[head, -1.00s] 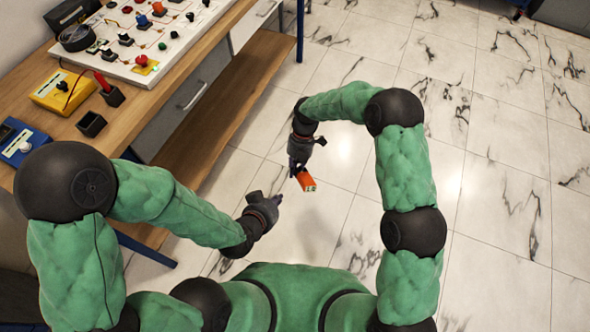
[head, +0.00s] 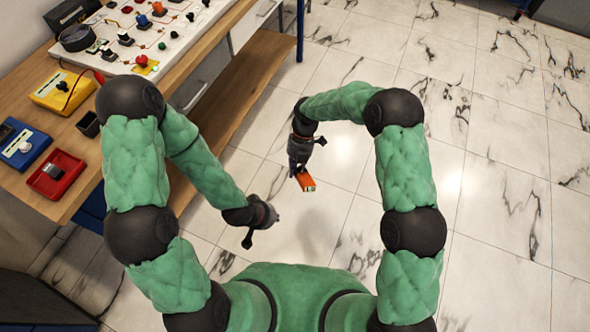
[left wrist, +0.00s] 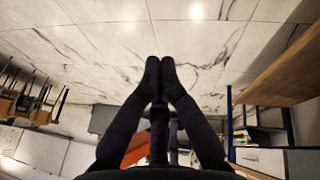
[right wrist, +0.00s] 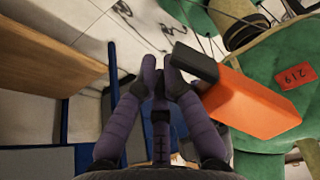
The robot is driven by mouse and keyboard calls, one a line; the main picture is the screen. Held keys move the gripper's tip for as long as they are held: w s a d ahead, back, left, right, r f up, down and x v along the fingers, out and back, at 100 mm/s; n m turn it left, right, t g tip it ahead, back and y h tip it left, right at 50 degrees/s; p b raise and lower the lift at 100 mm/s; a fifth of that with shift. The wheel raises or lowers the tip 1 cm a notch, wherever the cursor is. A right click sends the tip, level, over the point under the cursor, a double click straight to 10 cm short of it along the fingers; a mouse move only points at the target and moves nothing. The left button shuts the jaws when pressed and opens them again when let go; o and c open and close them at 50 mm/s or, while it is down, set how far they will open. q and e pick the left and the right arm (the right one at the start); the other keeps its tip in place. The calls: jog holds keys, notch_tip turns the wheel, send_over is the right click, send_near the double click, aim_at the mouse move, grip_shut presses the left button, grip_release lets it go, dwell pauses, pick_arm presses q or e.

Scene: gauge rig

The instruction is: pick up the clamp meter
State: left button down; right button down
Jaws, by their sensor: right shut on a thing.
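The clamp meter (head: 306,183), an orange body with a dark end, is held above the floor by my right gripper (head: 299,168). In the right wrist view the meter (right wrist: 250,104) sticks out to the right of the fingertips (right wrist: 161,70), its dark grey end at them; the exact contact is partly hidden. My left gripper (head: 248,238) hangs lower and to the left of the meter, apart from it. In the left wrist view its fingertips (left wrist: 160,72) are together with nothing between them. Some orange (left wrist: 138,150) shows behind its fingers there.
A wooden bench (head: 75,200) stands at the left, with a white panel of knobs (head: 165,25), a yellow meter (head: 66,91), a blue device (head: 22,146) and a red device (head: 56,174). Open marble-tiled floor (head: 500,150) lies to the right.

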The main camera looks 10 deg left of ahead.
pick_arm(q)
jog(key=s+f+n+g, duration=0.1)
jog(key=s+f+g, duration=0.2)
jog(key=f, duration=0.4)
jog(key=shift+s+d+n+h, duration=0.2)
jog(key=shift+s+n+h, duration=0.1)
jog(key=shift+s+n, duration=0.1)
jog(key=shift+w, duration=0.1)
pick_arm(e)
jog(key=shift+r, duration=0.15)
